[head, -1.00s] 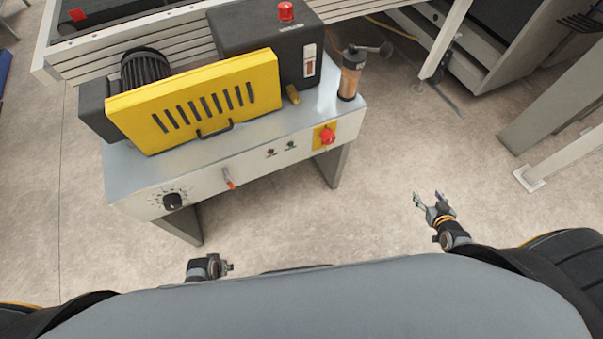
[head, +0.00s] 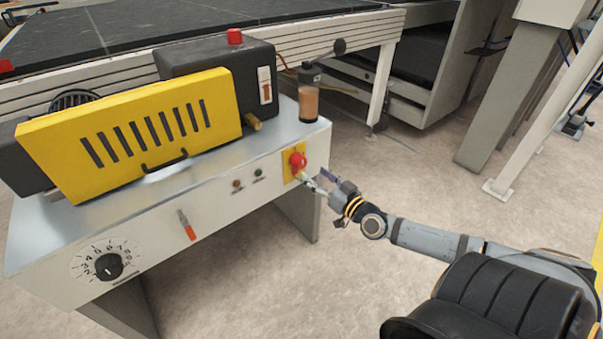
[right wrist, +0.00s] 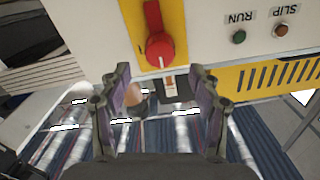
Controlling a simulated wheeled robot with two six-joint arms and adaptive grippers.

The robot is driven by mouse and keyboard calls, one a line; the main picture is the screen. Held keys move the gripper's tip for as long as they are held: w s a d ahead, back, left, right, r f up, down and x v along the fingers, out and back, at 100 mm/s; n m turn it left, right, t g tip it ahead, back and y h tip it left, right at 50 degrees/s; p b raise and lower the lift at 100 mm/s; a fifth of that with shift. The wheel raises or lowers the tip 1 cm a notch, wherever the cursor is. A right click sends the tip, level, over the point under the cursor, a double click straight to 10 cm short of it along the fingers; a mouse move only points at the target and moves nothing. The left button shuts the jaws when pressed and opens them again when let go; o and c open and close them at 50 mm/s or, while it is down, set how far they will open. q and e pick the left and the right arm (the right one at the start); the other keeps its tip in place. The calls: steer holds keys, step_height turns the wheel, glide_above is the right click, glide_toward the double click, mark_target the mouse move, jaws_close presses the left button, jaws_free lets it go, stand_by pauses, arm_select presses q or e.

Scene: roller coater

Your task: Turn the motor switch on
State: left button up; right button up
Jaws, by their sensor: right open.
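A red rotary switch (head: 297,160) sits on a yellow plate (head: 288,168) at the right end of the machine's front panel. In the right wrist view the red switch (right wrist: 159,48) shows with its handle pointing up the picture, on the yellow plate (right wrist: 173,14). A lever with an orange-red handle (head: 188,228) sits farther left on the panel. No label naming the motor switch is readable. My right gripper (head: 320,181) is open and empty, close to the red switch at its lower right. In the wrist view its fingers (right wrist: 162,82) are spread just below the switch; contact cannot be told.
Two small lamps (head: 248,179) and a numbered dial (head: 109,266) are on the same panel. A yellow guard (head: 140,140), a dark housing (head: 215,75) and a clear-walled container (head: 309,95) stand on top. The floor right of the machine is open.

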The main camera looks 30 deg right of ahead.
mark_target(303, 165)
steer(key=w, duration=0.5)
steer(key=shift+w+a, duration=0.15)
steer(key=shift+w, duration=0.1)
steer(key=shift+w+a, duration=0.1)
steer(key=shift+w, duration=0.35)
arm_select(q)
steer(key=shift+w+d+f+t, duration=0.2)
steer(key=shift+f+t, duration=0.1)
steer(key=shift+f, duration=0.2)
arm_select(e)
steer(key=shift+c, duration=0.4)
steer(key=c, duration=1.1)
steer(key=shift+o, duration=0.2)
